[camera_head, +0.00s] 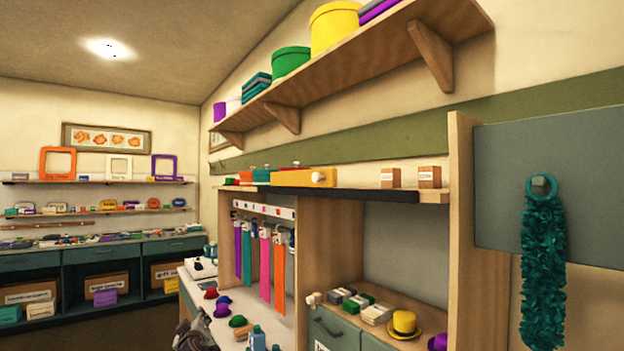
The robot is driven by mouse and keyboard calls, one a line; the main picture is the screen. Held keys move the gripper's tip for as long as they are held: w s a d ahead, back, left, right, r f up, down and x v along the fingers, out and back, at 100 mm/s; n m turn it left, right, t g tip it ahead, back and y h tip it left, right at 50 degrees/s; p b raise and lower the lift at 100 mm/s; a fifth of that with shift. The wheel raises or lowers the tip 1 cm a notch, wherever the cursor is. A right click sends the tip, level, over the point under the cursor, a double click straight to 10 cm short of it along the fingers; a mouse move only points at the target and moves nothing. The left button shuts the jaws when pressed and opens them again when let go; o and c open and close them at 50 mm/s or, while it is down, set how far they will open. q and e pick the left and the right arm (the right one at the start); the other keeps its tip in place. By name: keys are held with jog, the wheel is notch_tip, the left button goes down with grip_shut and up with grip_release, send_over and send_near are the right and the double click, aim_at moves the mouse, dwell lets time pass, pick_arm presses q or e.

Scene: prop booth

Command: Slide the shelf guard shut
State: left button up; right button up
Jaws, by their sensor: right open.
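An orange-yellow panel with a pale round knob, which looks like the shelf guard (292,178), stands at the front edge of the long shelf (434,197) on top of the wooden unit. It covers the left-middle part of the shelf. A dark strip (380,195) runs along the shelf's front edge to its right. Two small cardboard boxes (429,177) stand uncovered on the right part. My right gripper (197,334) is low at the bottom edge, partly cut off, open and well below and left of the panel, not touching it. My left gripper is not in view.
A wooden upright and a grey board with a teal garland (543,265) stand at the right. Colourful ties (265,262) hang below the shelf. Small hats and bottles crowd the white counter (200,292). Open air lies in front of the shelf.

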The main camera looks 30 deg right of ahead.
jog(key=s+d+r+m+h, duration=0.2)
jog(key=r+h, duration=0.1)
jog(key=r, duration=0.6)
jog(key=s+d+r+m+h, duration=0.2)
jog(key=s+r+h, duration=0.1)
jog(key=r, duration=0.6)
jog(key=s+d+r+m+h, duration=0.1)
jog(key=s+d+r+h, duration=0.15)
jog(key=r, duration=0.65)
jog(key=m+g+h, duration=1.1)
jog(key=m+g, duration=0.4)
jog(key=m, duration=0.2)
send_near(314, 177)
jog(key=v, duration=0.4)
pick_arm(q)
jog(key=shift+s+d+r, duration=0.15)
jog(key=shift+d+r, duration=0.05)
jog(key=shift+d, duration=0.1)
pick_arm(e)
jog(key=shift+s+a, duration=0.2)
jog(key=shift+a, duration=0.05)
